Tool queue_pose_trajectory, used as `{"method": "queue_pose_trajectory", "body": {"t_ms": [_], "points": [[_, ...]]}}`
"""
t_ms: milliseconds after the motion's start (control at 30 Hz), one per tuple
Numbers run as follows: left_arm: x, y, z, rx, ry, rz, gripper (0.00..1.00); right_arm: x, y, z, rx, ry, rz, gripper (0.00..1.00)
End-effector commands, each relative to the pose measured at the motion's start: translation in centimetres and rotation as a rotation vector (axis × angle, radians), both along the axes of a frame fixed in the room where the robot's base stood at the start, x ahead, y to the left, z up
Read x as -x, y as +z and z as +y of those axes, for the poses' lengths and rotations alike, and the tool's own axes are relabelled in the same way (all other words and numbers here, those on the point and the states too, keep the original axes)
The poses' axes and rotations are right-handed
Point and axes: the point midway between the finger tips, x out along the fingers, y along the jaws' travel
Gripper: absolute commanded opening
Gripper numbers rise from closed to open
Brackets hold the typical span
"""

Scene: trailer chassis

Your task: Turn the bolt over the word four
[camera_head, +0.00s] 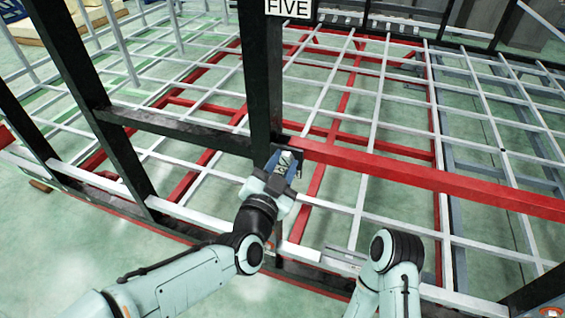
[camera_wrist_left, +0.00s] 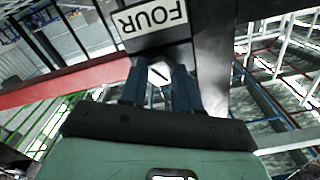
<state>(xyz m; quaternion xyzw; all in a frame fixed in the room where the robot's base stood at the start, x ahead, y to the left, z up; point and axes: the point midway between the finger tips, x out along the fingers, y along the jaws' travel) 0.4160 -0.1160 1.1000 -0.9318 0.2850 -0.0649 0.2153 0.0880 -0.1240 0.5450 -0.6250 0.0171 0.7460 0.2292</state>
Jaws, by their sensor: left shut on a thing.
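The white label with the word FOUR (camera_wrist_left: 151,17) shows upside down in the left wrist view, on a black post (camera_wrist_left: 215,60). A pale bolt head (camera_wrist_left: 160,73) with a dark line across it sits next to that label, between the two blue fingers of my left gripper (camera_wrist_left: 160,88). The fingers are closed on the bolt's sides. In the head view my left gripper (camera_head: 284,165) is at the post, where the red beam meets it; the bolt is hidden there. My right gripper is out of the head view; only part of my right arm shows at the bottom.
A red beam (camera_head: 430,178) runs right from the post, and a black crossbar (camera_head: 175,131) runs left. A label FIVE (camera_head: 288,8) is at the top. A grid of white and red bars (camera_head: 345,110) lies low behind. The green floor at bottom left is clear.

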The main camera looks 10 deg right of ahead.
Motion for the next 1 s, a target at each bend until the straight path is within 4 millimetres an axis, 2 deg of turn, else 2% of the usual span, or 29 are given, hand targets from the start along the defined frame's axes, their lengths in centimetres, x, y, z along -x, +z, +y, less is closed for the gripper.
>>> {"method": "queue_pose_trajectory", "body": {"t_ms": [700,733,800,1000], "points": [[0.17,-0.35,-0.09,-0.063,-0.005,-0.033,0.01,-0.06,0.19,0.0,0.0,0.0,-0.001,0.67],[0.17,-0.35,-0.09,-0.063,-0.005,-0.033,0.41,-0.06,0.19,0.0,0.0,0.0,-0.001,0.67],[0.16,-0.31,-0.08,-0.063,-0.004,-0.033,0.57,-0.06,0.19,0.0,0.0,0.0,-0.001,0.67],[0.09,-0.14,-0.04,-0.06,-0.003,-0.036,0.57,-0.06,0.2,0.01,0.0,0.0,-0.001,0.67]]}}
